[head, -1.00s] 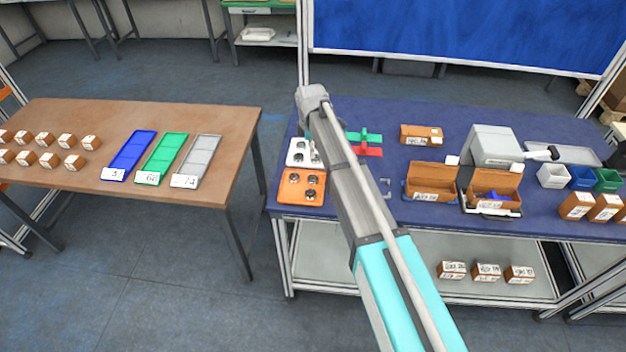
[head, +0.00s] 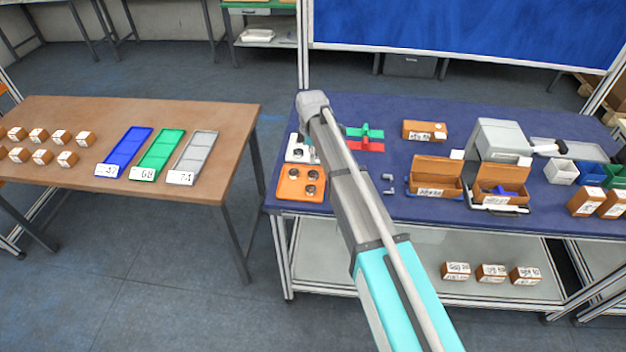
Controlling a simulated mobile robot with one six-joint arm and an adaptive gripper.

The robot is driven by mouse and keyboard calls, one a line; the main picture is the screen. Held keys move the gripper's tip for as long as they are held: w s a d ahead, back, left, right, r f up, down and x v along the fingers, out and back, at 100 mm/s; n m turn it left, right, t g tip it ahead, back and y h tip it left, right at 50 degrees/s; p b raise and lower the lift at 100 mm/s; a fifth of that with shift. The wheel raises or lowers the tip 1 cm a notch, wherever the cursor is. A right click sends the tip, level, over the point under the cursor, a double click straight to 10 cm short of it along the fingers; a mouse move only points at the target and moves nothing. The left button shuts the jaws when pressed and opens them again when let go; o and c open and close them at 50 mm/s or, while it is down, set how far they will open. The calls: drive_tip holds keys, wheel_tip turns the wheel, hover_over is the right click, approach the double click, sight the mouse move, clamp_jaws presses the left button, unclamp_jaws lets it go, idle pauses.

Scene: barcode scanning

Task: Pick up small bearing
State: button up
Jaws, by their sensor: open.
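Bearings stand in two trays at the left end of the blue workbench. The orange tray (head: 284,196) holds several dark ring-shaped bearings (head: 309,190). The white tray (head: 292,156) behind it is partly covered by my arm, and its bearings are hard to make out. Which bearing is the small one I cannot tell by size. My gripper (head: 309,148) hangs down from the end of my arm, over or close to the white tray. It is mostly hidden by the wrist and small in view. It is open, and I see nothing held in it.
Green and red fixtures (head: 366,146) lie right of my arm. Open brown boxes (head: 435,182) and a grey machine (head: 497,140) stand farther right. A brown table (head: 224,150) at left holds blue, green and grey trays and several small boxes. The floor between tables is clear.

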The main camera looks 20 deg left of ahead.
sight(313, 174)
drive_tip(key=shift+f+b, duration=1.45)
drive_tip(key=shift+f, duration=0.25)
drive_tip(key=shift+w+d+f+b, duration=0.15)
drive_tip(key=shift+f+b, duration=2.45)
drive_tip(key=c, duration=0.8)
drive_tip(key=shift+c, duration=0.2)
drive_tip(key=shift+r, duration=0.2)
